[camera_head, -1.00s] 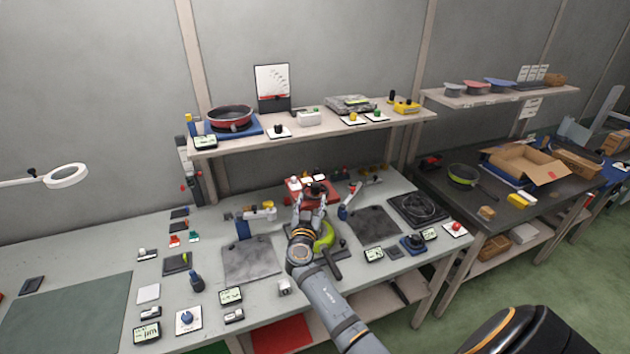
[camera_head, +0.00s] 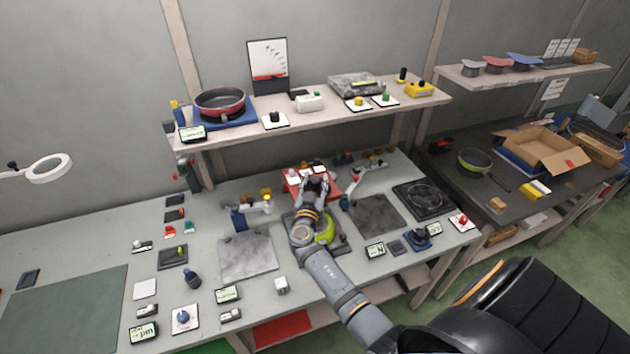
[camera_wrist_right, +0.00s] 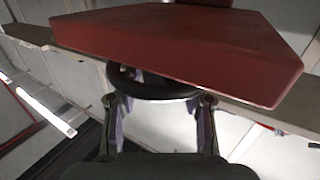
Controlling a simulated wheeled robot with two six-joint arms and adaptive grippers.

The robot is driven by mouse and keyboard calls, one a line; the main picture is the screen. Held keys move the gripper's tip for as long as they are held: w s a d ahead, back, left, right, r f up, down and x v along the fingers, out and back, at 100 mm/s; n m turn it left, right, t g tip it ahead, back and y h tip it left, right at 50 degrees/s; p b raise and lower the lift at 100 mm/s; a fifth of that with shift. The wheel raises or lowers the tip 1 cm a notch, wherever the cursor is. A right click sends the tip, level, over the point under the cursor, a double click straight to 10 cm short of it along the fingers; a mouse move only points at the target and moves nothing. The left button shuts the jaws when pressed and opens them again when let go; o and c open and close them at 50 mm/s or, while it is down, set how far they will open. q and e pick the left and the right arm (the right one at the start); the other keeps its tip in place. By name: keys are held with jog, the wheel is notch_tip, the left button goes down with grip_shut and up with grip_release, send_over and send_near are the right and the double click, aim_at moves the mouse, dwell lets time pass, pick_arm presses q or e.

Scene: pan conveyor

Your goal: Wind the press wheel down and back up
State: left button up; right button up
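The red press (camera_head: 292,181) stands at the back of the grey workbench, partly hidden behind my right gripper (camera_head: 315,186). In the right wrist view its red body (camera_wrist_right: 185,45) fills the top, and the black press wheel (camera_wrist_right: 155,91) sits just below it. The two fingers of my right gripper (camera_wrist_right: 160,106) stand wide apart, one at each side of the wheel's rim. I cannot tell whether they press on the rim or only flank it. In the head view the wheel is largely hidden by the gripper. My left gripper is not in view.
A lime-green pan (camera_head: 327,229) lies under my right forearm. Grey plates (camera_head: 247,256) and (camera_head: 377,214) flank the press area, with small jointed devices near them. A shelf (camera_head: 310,117) with a red pan (camera_head: 220,101) runs above the bench. The green mat (camera_head: 65,310) is clear.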

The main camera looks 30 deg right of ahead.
jog(key=c, duration=0.7)
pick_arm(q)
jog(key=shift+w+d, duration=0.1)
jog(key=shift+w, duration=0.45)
pick_arm(e)
grip_shut()
